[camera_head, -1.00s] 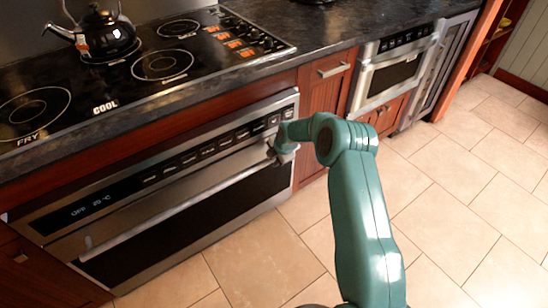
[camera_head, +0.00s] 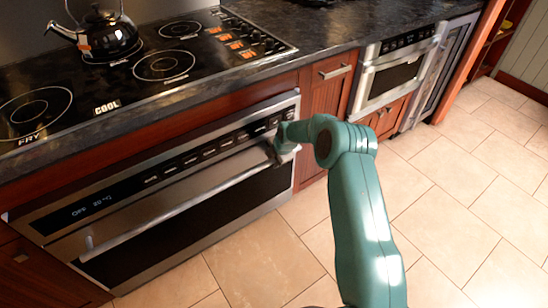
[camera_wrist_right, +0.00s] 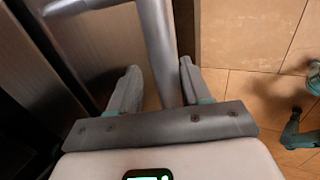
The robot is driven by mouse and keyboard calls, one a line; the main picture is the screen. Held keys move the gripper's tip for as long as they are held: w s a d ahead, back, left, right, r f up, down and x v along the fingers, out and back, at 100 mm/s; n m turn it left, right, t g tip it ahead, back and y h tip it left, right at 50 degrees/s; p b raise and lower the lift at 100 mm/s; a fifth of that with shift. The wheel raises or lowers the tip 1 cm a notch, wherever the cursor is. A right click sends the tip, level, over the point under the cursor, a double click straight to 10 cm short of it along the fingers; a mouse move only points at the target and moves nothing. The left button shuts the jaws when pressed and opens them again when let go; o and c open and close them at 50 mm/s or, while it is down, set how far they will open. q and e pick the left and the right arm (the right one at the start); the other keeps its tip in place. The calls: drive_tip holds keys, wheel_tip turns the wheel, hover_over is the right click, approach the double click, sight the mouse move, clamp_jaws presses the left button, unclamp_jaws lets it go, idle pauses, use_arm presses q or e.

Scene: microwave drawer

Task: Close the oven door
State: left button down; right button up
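The oven (camera_head: 150,195) is built in under the black cooktop, with a steel front and a dark glass door (camera_head: 185,230). Its door looks nearly flush with the frame; I cannot tell if a small gap is left. A long steel handle (camera_head: 180,205) runs across the door. My right gripper (camera_head: 277,152) is at the handle's right end. In the right wrist view, my right gripper's fingers (camera_wrist_right: 157,88) are apart, with the handle bar (camera_wrist_right: 158,40) between them. The bar sits closer to the right finger, and a narrow gap shows on the left. My left gripper is not in view.
A black kettle (camera_head: 103,35) stands on the cooktop (camera_head: 130,85). A microwave drawer (camera_head: 393,75) and wooden cabinets (camera_head: 325,95) are to the right of the oven. The tiled floor (camera_head: 465,190) in front is clear.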

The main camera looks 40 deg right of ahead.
drive_tip(key=p+v, duration=0.1)
drive_tip(key=v, duration=1.5)
drive_tip(key=shift+r, duration=0.15)
drive_tip(key=s+a+f+m+g+y+p, duration=0.1)
drive_tip(key=s+a+f+m+p, duration=0.15)
drive_tip(key=a, duration=0.45)
drive_tip(key=s+a+f+m+y+p, duration=0.1)
drive_tip(key=s+a+f+m, duration=0.2)
drive_tip(key=a, duration=0.4)
drive_tip(key=s+a+f+m+g+y+p, duration=0.1)
drive_tip(key=a+f+m+p, duration=0.2)
drive_tip(key=a, duration=0.4)
drive_tip(key=s+a+f+m+g+p, duration=0.1)
drive_tip(key=s+a+m, duration=0.4)
drive_tip(key=s, duration=0.4)
drive_tip(key=s+a+f+m+g+y+p, duration=0.1)
drive_tip(key=s+a+m+p, duration=0.1)
drive_tip(key=s+a+m, duration=0.3)
drive_tip(key=s+a, duration=0.3)
drive_tip(key=s, duration=0.1)
drive_tip(key=shift+a+f+g+y, duration=0.25)
drive_tip(key=shift+a+g+y, duration=0.05)
drive_tip(key=shift+a+g, duration=0.1)
